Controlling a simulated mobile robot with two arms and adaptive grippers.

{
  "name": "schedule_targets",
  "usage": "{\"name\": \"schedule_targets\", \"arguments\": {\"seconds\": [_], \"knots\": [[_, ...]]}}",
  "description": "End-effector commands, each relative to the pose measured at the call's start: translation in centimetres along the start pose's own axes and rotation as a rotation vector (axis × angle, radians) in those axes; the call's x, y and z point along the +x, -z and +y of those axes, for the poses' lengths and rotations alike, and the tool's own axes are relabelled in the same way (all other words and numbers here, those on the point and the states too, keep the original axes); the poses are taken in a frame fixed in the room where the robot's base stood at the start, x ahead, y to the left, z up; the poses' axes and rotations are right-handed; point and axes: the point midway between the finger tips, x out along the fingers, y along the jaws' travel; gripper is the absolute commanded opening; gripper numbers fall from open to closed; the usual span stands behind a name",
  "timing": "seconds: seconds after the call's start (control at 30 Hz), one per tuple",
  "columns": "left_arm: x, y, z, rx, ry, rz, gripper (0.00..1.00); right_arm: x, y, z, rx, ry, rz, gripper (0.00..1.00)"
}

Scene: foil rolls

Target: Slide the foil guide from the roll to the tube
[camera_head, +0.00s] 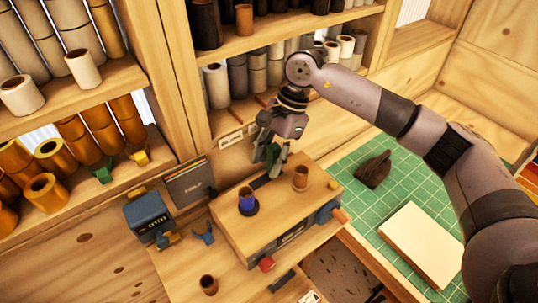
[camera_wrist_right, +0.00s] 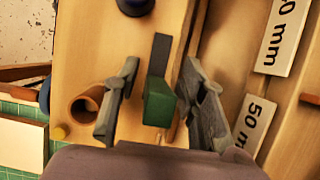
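The block that looks like the foil guide is green (camera_wrist_right: 158,101). It stands at the end of a dark strip (camera_wrist_right: 161,50) on top of a wooden box (camera_head: 270,217). My right gripper (camera_head: 271,150) points down over it. In the right wrist view, the open fingers (camera_wrist_right: 156,100) are on both sides of the green block, with a visible gap on the left and a narrower one on the right. A blue roll (camera_head: 247,197) stands on a dark round base on the box. A brown tube (camera_head: 301,177) stands upright at the right. My left gripper is not in view.
A blue-grey device (camera_head: 149,215) and a small blue forked piece (camera_head: 203,235) are left of the box. A short brown tube (camera_head: 208,285) stands in front. A green mat (camera_head: 350,170) lies right. Shelves with rolls rise close behind my right gripper.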

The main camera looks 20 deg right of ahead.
Motion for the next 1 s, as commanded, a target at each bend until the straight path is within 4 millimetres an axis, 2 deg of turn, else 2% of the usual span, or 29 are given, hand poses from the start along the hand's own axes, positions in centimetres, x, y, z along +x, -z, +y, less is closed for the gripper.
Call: {"name": "schedule_targets", "arguments": {"seconds": [0.27,0.83,1.0], "knots": [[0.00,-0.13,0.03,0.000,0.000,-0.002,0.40,0.18,0.03,0.01,0.000,0.000,0.001,0.38],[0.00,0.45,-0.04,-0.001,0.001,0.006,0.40,0.11,0.04,0.00,0.001,0.000,0.001,0.00],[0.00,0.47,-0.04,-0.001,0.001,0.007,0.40,0.10,0.04,0.00,0.001,0.000,0.001,0.00]]}}
